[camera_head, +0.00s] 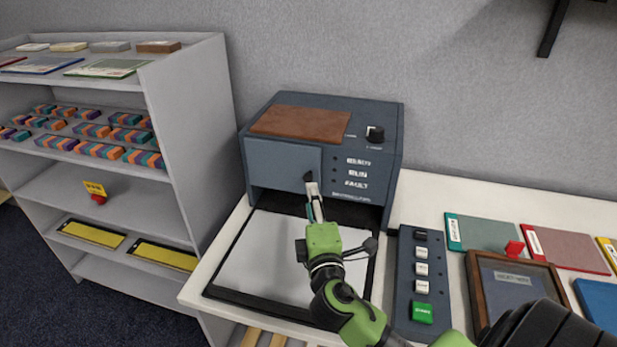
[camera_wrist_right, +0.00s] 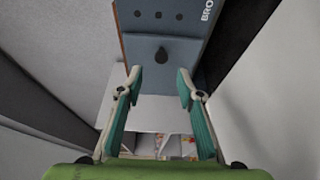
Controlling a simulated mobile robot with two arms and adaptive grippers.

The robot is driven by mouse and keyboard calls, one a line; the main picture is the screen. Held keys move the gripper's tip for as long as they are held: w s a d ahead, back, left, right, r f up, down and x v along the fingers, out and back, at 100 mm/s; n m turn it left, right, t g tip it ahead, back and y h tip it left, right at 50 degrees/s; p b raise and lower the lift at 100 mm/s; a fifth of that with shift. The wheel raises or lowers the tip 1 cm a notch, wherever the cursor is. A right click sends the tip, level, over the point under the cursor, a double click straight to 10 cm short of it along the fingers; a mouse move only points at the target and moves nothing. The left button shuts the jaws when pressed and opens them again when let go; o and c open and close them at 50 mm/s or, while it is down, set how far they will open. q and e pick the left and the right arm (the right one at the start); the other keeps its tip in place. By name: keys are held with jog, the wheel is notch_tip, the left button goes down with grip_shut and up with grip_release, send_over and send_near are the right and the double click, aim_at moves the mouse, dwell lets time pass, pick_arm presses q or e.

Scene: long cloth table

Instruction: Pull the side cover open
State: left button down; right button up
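The machine (camera_head: 370,120) is a dark blue-grey box standing against the wall on the white table. On the left of its front is a flat blue-grey cover (camera_head: 275,163) that lies flush and closed. A small dark knob (camera_head: 308,176) sits at the cover's right edge, and it also shows in the right wrist view (camera_wrist_right: 161,54). My right gripper (camera_head: 313,193) is just in front of the knob. In the wrist view its fingers (camera_wrist_right: 160,78) are spread and empty, with the knob centred just beyond the tips. My left gripper is not in view.
A white tray area with black edging (camera_head: 262,262) lies below my right arm. A button panel (camera_head: 405,265), a framed box (camera_head: 475,285) and several folders (camera_head: 485,234) lie to the right. A grey shelf unit (camera_head: 195,120) stands close on the left.

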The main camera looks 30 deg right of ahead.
aim_at(308, 180)
jog(key=p+x, duration=0.1)
jog(key=x, duration=0.7)
jog(key=shift+f, duration=0.15)
grip_shut()
